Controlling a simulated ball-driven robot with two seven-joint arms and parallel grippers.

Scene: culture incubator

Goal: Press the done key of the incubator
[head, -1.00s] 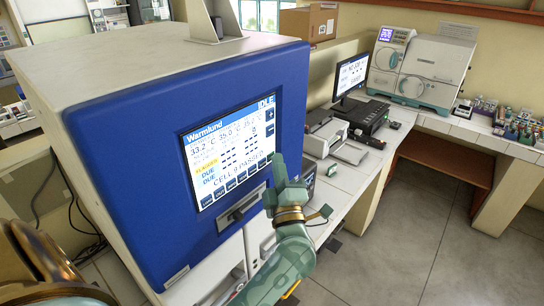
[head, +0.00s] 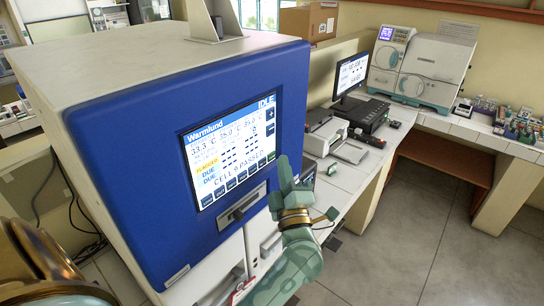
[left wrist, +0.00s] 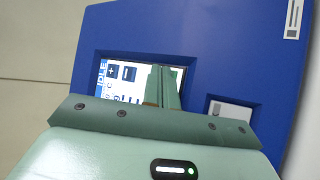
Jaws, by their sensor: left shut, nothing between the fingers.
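The incubator is a large light box with a blue front (head: 120,150). Its lit screen (head: 225,150) reads Warmlund and IDLE, with a row of small dark keys (head: 232,184) along the bottom and a few keys (head: 270,128) at the right side. The key labels are too small to read, so I cannot pick out the done key. My left gripper (head: 284,165) is shut and empty, just right of the screen's lower right corner in the head view. In the left wrist view, its fingers (left wrist: 163,80) cover part of the screen (left wrist: 112,80). Contact is not clear. My right gripper is not seen.
A slot-like recess (head: 241,208) lies below the screen. A white bench carries a printer (head: 335,135), a monitor (head: 351,75) and a grey instrument (head: 425,70) to the right. Open floor (head: 400,240) lies at the lower right.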

